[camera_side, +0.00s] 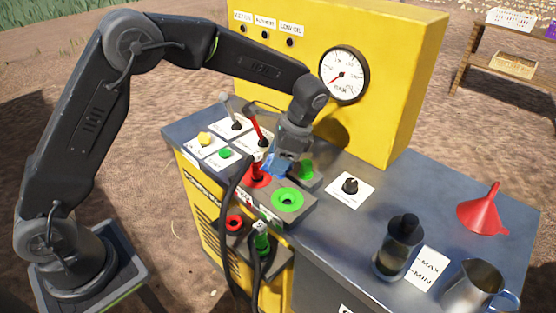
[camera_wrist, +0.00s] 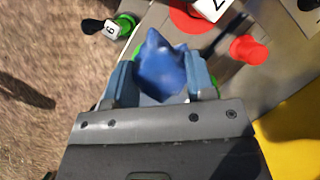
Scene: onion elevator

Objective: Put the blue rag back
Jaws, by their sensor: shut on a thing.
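The blue rag (camera_wrist: 162,65) is a crumpled cloth between the two fingers of my gripper (camera_wrist: 163,84) in the wrist view. My gripper is shut on it. In the side view the rag (camera_side: 275,166) shows as a small blue patch below my gripper (camera_side: 284,163), over the panel between the red plug and the green parts. The cloth hides part of what lies under it, and I cannot tell whether it touches the panel.
A red plug with a black cable (camera_side: 257,170) stands close to my gripper. A green ring socket (camera_side: 287,200) is in front. A green plug (camera_side: 262,240) sits lower. A red funnel (camera_side: 484,214), a dark jar (camera_side: 399,245) and a metal jug (camera_side: 473,286) stand at right. The yellow cabinet (camera_side: 385,110) rises behind.

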